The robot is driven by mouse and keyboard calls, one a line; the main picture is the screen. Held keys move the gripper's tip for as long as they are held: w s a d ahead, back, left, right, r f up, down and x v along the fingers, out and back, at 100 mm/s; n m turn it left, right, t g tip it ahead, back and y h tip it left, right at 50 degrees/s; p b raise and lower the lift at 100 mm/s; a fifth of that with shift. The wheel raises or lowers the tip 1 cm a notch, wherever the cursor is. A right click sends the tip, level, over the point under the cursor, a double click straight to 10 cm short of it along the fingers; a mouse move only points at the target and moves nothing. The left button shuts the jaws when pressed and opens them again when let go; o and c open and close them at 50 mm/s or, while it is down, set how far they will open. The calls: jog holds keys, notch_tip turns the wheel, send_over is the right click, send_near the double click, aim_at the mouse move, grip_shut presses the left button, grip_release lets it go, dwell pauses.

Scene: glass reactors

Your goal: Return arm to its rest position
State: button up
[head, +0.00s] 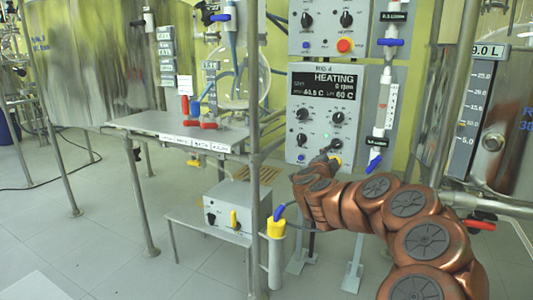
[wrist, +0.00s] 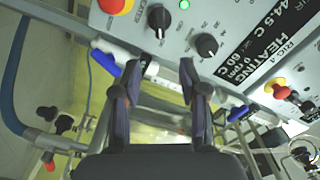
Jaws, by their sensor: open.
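My copper arm reaches from the lower right of the head view toward the grey control panel (head: 316,115). My gripper (head: 331,153) is small there, close in front of the panel's lower part, near a black knob. In the wrist view my gripper (wrist: 159,92) is open, with two dark fingers apart and nothing between them. Black knobs (wrist: 207,45) on the panel face lie just beyond the fingertips. Whether a finger touches the panel I cannot tell.
A grey shelf (head: 150,124) with red and blue handles stands left of the panel. A grey box (head: 240,204) sits on a low stand below. A metal post (head: 252,150) and a blue-handled pipe (head: 376,150) flank my gripper. The floor at lower left is mostly clear.

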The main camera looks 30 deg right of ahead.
jog(key=shift+r, duration=0.1)
